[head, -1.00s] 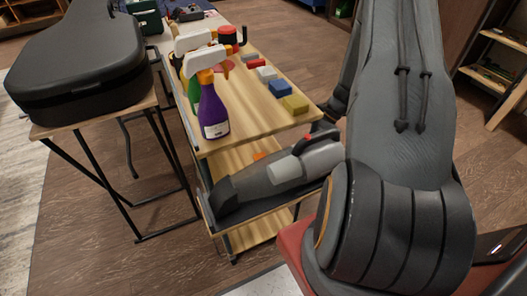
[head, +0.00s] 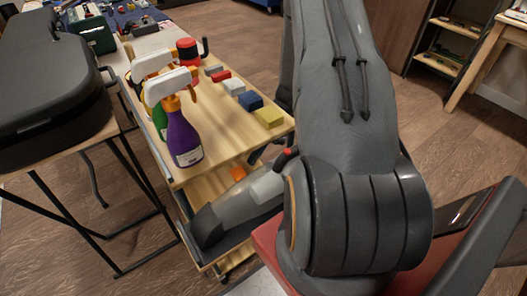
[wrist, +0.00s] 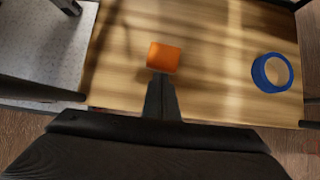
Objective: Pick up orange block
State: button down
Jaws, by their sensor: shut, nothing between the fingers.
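The orange block (wrist: 164,57) lies on a wooden surface in the wrist view. My gripper (wrist: 161,82) is shut and empty, its fingertips just below the block in the picture. I cannot tell whether they touch it. In the head view, a small orange patch (head: 238,173), seemingly the block, shows on the cart's lower shelf, partly covered by the handheld vacuum. My gripper is hidden in the head view.
A blue ring (wrist: 272,72) lies right of the block. Spray bottles (head: 183,138) and small coloured blocks (head: 269,118) stand above. A black guitar case (head: 45,85) is at left.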

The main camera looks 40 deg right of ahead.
aim_at(239, 174)
jog(key=a, duration=0.4)
jog(key=shift+a, duration=0.35)
jog(key=shift+a+f, duration=0.25)
jog(key=shift+s+d+f, duration=0.1)
jog(key=shift+d+f, duration=0.05)
jog(key=shift+f, duration=0.5)
